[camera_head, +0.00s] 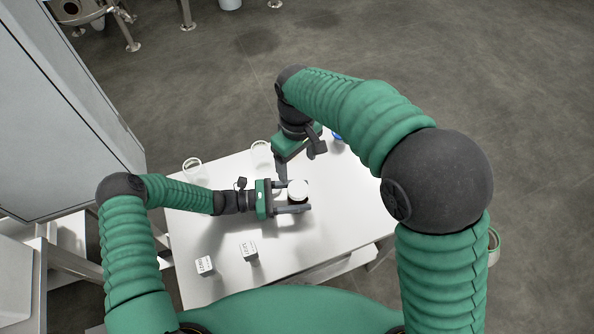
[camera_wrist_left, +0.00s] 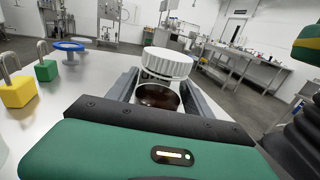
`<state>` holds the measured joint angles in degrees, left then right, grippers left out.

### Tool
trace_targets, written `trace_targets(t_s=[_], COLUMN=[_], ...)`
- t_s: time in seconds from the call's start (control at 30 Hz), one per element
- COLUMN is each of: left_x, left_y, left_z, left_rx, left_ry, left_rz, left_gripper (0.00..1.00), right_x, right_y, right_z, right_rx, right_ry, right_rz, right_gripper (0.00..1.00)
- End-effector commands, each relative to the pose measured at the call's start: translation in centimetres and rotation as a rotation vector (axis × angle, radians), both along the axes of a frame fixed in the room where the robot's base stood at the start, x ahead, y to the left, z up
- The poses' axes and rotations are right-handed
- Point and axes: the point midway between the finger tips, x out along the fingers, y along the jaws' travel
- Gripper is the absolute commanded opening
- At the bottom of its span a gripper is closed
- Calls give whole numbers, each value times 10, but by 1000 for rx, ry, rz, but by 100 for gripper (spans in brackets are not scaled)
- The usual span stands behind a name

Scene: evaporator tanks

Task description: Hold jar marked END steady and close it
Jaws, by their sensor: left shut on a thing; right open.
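A jar with dark brown contents (camera_wrist_left: 158,96) stands on the white table between the fingers of my left gripper (camera_head: 292,197). The left gripper is shut on the jar from the left side. I cannot tell whether the lid is seated or only resting there. No END marking is readable. My right gripper (camera_head: 298,164) is open and empty, just behind the jar and lid, its fingers pointing down.
Two empty-looking glass jars (camera_head: 193,169) (camera_head: 261,154) stand at the table's back edge. The table's right front is clear.

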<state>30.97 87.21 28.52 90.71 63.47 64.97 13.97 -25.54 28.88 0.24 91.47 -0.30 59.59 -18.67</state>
Motion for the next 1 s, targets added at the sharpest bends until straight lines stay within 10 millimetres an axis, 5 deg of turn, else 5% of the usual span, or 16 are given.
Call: trace_targets(t_s=[0.3,0.33,0.5,0.83,1.0], left_x=[0,0,0,0,-2], left_y=[0,0,0,1,21], left_z=[0,0,0,0,-3], left_rx=[0,0,0,0,1], left_ry=[0,0,0,0,1], left_rz=[0,0,0,0,3], left_gripper=[0,61,83,85,85], right_x=[0,0,0,0,0], right_y=[0,0,0,0,0], right_z=[6,6,6,5,-2], right_rx=[-1,-1,-1,-1,-1], right_ry=[1,1,1,1,1], right_rz=[0,0,0,0,0], right_gripper=[76,76,76,76,76])
